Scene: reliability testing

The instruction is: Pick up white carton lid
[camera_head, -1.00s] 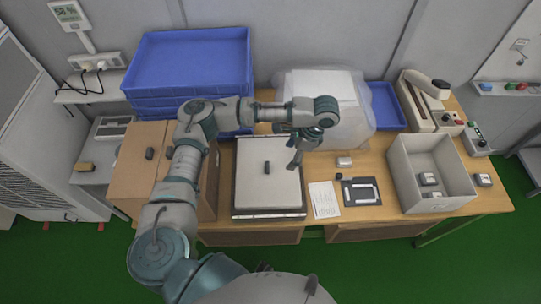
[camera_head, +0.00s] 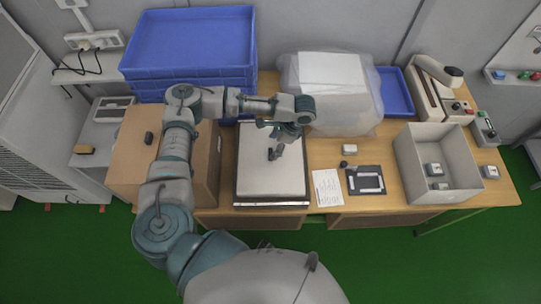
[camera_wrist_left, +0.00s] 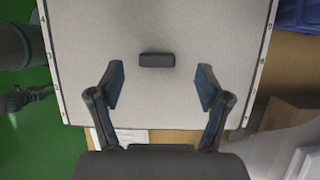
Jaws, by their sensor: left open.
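The white carton lid (camera_head: 265,182) is a flat pale panel lying on the table, with a small dark handle (camera_head: 272,155) near its middle. It fills most of the left wrist view (camera_wrist_left: 95,35), where the handle (camera_wrist_left: 157,60) lies crosswise. My left gripper (camera_head: 279,145) is over the lid, close to the handle, and partly hides that area in the head view. In the left wrist view its two fingers (camera_wrist_left: 161,88) are apart and empty, with the handle just beyond the gap between the tips. My right gripper is not in view.
A cardboard box (camera_head: 132,170) with a dark handle stands left of the lid. Blue crates (camera_head: 190,80) and a plastic-wrapped bundle (camera_head: 375,100) are behind. A paper sheet (camera_head: 326,188), a dark tray (camera_head: 366,187) and an open grey bin (camera_head: 438,190) are to the right.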

